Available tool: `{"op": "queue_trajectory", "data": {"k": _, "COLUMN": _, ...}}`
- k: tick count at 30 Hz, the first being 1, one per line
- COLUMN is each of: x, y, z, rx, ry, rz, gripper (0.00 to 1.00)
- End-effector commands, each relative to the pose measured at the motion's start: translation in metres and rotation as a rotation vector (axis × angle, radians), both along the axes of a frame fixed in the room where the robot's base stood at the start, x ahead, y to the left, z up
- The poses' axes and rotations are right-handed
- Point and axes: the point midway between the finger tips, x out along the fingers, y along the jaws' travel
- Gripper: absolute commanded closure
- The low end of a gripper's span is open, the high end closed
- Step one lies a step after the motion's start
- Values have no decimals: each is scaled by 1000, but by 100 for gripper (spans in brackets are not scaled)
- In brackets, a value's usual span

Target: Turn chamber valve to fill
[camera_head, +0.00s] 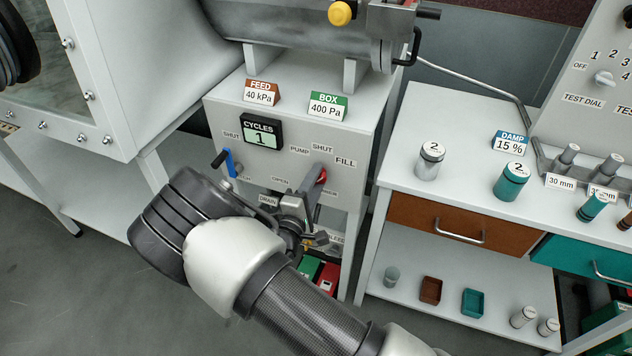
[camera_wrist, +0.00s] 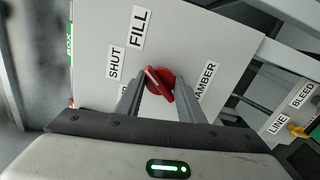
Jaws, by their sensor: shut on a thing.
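The chamber valve is a red knob (camera_head: 322,175) on the front of the grey panel (camera_head: 262,165), below the SHUT and FILL labels. My gripper (camera_head: 311,187) reaches up to it from below and hides part of it and part of the CHAMBER label. In the wrist view the red knob (camera_wrist: 160,84) sits between the two fingers of my gripper (camera_wrist: 158,88), which are shut on it. The white mark on the knob points to the upper left there, towards the side with the SHUT label (camera_wrist: 115,62) and FILL label (camera_wrist: 137,27).
A blue-handled lever (camera_head: 229,162) is on the same panel, left of my gripper. A drain fitting and the green and red boxes (camera_head: 327,277) are below. The bench (camera_head: 455,110) at right holds a grey cylinder (camera_head: 429,162) and a teal cylinder (camera_head: 511,182).

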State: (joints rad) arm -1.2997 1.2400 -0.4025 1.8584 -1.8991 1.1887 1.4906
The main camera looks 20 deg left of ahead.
Motion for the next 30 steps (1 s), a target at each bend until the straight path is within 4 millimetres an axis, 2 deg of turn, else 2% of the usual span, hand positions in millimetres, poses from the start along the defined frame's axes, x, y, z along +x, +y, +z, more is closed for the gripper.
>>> {"op": "queue_trajectory", "data": {"k": 12, "x": 3, "y": -1, "z": 2, "rx": 209, "ry": -23, "rz": -2, "gripper": 88}}
{"op": "queue_trajectory", "data": {"k": 30, "x": 3, "y": -1, "z": 3, "rx": 244, "ry": -26, "rz": -2, "gripper": 88}}
